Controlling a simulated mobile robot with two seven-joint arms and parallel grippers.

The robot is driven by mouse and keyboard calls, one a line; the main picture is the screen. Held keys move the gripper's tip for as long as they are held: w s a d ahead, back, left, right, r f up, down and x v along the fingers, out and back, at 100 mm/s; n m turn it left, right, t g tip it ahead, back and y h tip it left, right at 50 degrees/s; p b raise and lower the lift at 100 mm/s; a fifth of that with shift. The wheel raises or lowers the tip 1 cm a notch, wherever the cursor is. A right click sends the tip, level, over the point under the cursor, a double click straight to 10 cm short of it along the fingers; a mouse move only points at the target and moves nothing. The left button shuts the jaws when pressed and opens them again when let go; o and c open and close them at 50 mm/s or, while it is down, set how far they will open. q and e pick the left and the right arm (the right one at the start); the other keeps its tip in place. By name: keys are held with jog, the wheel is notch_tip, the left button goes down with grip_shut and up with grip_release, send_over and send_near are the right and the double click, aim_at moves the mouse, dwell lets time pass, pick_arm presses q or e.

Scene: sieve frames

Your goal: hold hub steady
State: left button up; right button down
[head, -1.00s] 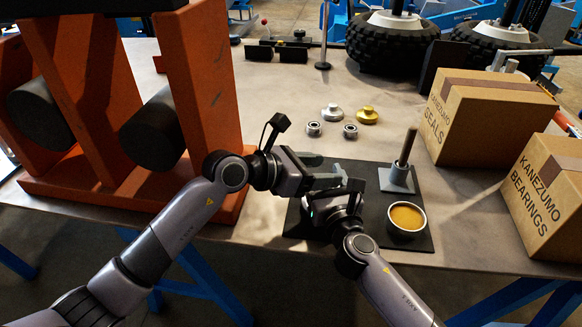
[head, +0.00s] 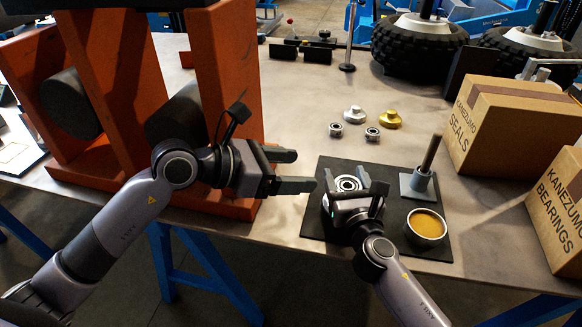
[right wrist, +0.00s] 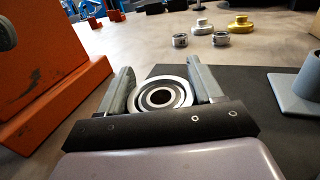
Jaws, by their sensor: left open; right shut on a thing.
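The hub (head: 348,183) is a round, pale metal piece with rings around a dark centre hole. It sits on the black mat (head: 311,222). My right gripper (head: 357,186) is shut on it. In the right wrist view the hub (right wrist: 160,95) lies between the two fingers of the right gripper (right wrist: 158,84), its bored face showing. My left gripper (head: 304,170) is open and empty, to the left of the hub, its fingers pointing right. The hub's lower part is hidden by the right gripper.
On the mat are a grey stand with an upright rod (head: 420,180) and a tin of amber grease (head: 426,226). Behind lie two small bearings (head: 336,130), a silver cap (head: 354,114) and a gold cap (head: 390,119). Boxes (head: 515,125) stand right, an orange frame (head: 222,90) left.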

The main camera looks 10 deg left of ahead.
jog(key=shift+c, duration=0.5)
grip_release()
jog(key=shift+s, duration=0.1)
jog(key=v, duration=1.2)
